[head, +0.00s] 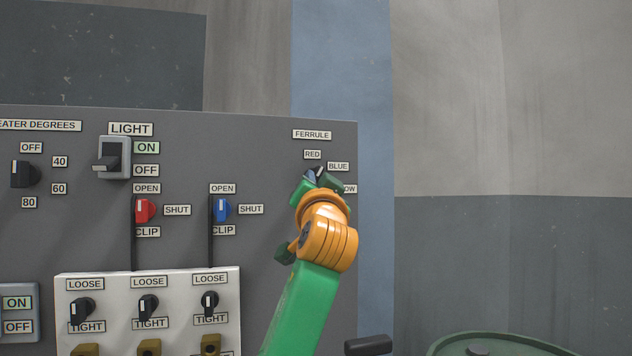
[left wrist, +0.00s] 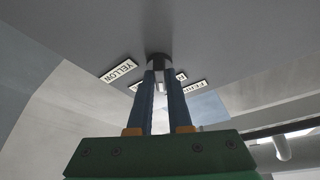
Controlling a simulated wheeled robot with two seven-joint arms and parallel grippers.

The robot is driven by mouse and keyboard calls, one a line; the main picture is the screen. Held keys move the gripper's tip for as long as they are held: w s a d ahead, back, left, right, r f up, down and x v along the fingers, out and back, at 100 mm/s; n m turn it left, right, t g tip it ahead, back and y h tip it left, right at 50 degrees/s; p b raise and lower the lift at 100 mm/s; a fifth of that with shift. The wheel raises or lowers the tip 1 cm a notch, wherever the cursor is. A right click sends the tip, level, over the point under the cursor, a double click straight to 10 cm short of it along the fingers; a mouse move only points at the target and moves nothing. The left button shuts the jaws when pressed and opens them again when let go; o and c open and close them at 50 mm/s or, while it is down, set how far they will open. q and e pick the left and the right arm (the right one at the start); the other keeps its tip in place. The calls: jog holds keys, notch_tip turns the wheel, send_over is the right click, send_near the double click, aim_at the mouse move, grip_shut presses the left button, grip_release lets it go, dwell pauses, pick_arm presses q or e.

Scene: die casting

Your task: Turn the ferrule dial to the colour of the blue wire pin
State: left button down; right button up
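The ferrule dial (head: 320,173) is a black knob at the upper right of the grey panel, under the FERRULE label (head: 312,134). RED, BLUE and a partly covered yellow label (head: 349,189) sit around it. My left gripper (head: 321,180) is at the dial and covers most of it, so I cannot read the setting surely. In the left wrist view the fingers (left wrist: 160,75) stand a little apart and reach to the dark dial (left wrist: 158,61). I cannot tell whether they grip it. The blue wire pin and my right gripper are not in view.
Left of the dial are a blue clip switch (head: 221,209), a red clip switch (head: 145,210), a light switch (head: 114,160) and a heater dial (head: 23,174). A white box (head: 180,284) with several knobs juts out below. A green round object (head: 500,343) stands lower right.

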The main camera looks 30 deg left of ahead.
pick_arm(q)
jog(key=shift+r+m, duration=0.1)
jog(key=shift+m, duration=0.2)
jog(key=shift+s+a+r+m+h+p, duration=0.15)
jog(key=shift+m+h+p, duration=0.55)
jog(key=shift+m, duration=0.95)
jog(key=shift+s+r+m+h+p, duration=0.1)
jog(key=shift+m+h+p, duration=0.6)
jog(key=shift+m, duration=0.95)
jog(key=shift+h, duration=0.3)
jog(key=c, duration=0.8)
grip_release()
jog(key=shift+w+f, duration=0.1)
jog(key=shift+c, duration=0.2)
